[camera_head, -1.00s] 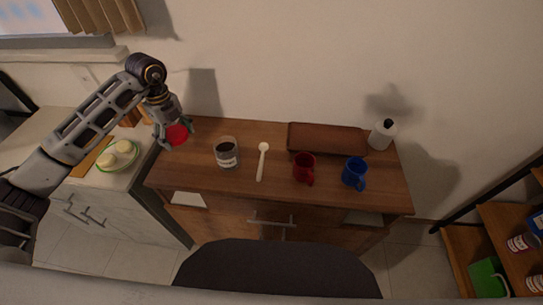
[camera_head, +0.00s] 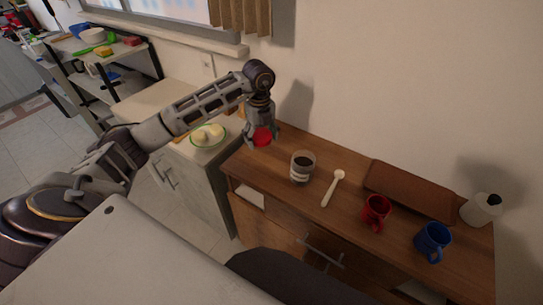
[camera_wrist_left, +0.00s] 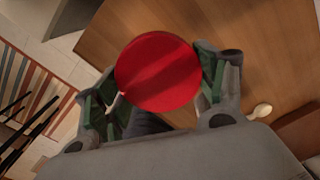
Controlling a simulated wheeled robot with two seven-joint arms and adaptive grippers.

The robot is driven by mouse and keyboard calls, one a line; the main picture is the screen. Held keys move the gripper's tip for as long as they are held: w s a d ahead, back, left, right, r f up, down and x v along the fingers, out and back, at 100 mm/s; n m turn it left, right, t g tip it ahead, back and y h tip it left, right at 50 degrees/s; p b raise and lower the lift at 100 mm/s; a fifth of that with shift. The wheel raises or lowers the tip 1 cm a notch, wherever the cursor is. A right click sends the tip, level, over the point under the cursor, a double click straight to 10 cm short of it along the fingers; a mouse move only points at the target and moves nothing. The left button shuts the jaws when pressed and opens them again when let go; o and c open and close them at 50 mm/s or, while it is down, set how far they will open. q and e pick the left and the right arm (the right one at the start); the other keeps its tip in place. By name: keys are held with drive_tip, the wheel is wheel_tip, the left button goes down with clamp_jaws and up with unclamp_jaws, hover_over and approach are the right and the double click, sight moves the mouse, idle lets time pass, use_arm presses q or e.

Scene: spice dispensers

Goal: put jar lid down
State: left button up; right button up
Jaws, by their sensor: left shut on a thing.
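The red jar lid (camera_head: 262,137) is held in my left gripper (camera_head: 261,139) above the far left end of the wooden cabinet top. In the left wrist view the round red lid (camera_wrist_left: 158,72) sits between the two green-padded fingers of the gripper (camera_wrist_left: 160,85). The gripper is shut on it. The open glass jar (camera_head: 302,168) with dark contents and a pale label stands on the cabinet, to the right of the lid. The lid is apart from the jar. My right gripper is not in view.
A white spoon (camera_head: 333,188) lies right of the jar. A red mug (camera_head: 376,213), a blue mug (camera_head: 433,242), a brown tray (camera_head: 411,188) and a white bottle (camera_head: 481,209) occupy the right side. A green-rimmed plate (camera_head: 208,136) sits on the left counter.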

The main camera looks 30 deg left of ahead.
use_arm(q)
hover_over(262, 160)
wheel_tip(262, 160, down, 4)
drive_tip(key=shift+f, duration=1)
drive_tip(key=shift+d+f+p, duration=0.1)
drive_tip(key=shift+f+p, duration=0.25)
drive_tip(key=shift+f, duration=1.1)
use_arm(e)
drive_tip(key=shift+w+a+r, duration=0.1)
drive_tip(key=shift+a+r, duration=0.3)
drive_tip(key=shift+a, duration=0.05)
use_arm(q)
drive_tip(key=shift+f, duration=0.15)
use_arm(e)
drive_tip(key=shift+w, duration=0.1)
